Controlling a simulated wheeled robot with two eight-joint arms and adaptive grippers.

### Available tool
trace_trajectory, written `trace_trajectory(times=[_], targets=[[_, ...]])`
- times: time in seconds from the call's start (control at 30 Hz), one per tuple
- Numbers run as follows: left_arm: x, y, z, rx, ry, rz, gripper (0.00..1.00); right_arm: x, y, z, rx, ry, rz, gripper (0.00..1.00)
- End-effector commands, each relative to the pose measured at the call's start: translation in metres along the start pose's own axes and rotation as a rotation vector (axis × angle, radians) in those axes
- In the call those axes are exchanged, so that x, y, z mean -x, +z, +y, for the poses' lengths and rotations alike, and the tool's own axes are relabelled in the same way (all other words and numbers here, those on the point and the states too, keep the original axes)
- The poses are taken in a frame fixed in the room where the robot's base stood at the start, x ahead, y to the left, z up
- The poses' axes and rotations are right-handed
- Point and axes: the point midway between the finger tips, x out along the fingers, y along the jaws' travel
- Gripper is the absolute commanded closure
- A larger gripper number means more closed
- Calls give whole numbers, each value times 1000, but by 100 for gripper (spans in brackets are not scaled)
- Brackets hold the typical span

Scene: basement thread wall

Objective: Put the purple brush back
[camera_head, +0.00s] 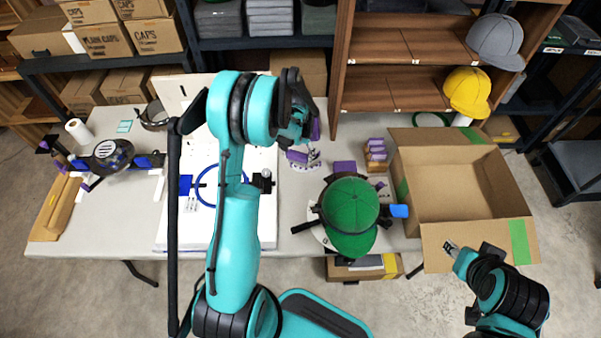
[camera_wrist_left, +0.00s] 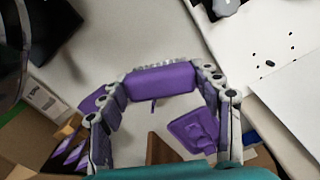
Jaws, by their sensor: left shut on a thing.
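My left gripper (camera_head: 303,146) hangs over the table just left of the green cap. The left wrist view shows its fingers (camera_wrist_left: 160,95) shut on the purple brush (camera_wrist_left: 163,80), a purple block with pale bristles along its far edge. In the head view the brush is hard to separate from the purple finger pads. Another flat purple piece (camera_wrist_left: 195,130) shows near the right finger in the left wrist view; I cannot tell what it is. My right gripper (camera_head: 454,249) is by the open box's front flap; its jaws are too small to read.
A green cap (camera_head: 350,208) sits on a stand at the table's front. A purple block (camera_head: 345,167) and small stacked boxes (camera_head: 376,155) lie behind it. An open cardboard box (camera_head: 455,187) stands right. A white board (camera_head: 262,215) lies left of the cap; shelves (camera_head: 410,45) rise behind.

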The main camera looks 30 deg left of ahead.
Motion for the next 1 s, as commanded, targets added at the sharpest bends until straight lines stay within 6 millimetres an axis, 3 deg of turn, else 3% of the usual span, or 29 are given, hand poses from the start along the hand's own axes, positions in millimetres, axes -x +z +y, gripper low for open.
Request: trace_trajectory(times=[0.23,0.6,1.0], targets=[[-47,-1,0,0,0,0,64,-14,10,0,0,0,0,60],[-94,-1,1,0,0,0,64,-27,19,0,0,0,0,60],[-100,-1,1,0,0,0,64,-30,21,0,0,0,0,60]])
